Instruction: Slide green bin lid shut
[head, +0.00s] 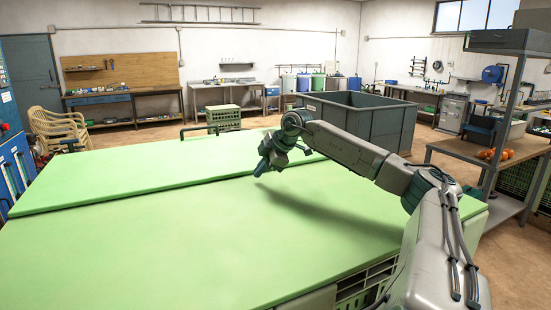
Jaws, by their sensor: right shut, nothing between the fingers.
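The green bin lid shows as two large light green panels, a far panel (130,175) and a near panel (180,240). A stepped seam runs between them from left to right. A dark green bar handle (199,128) stands at the far edge of the far panel. Slatted bin wall (365,285) shows under the near panel's right edge. My right gripper (262,168) is shut and empty, pointing down and to the left near the seam. I cannot tell whether it touches the lid. My left gripper is out of view.
A large grey open tub (365,118) stands behind the lid. Stacked cream chairs (60,128) are at the far left. Open floor lies behind the lid.

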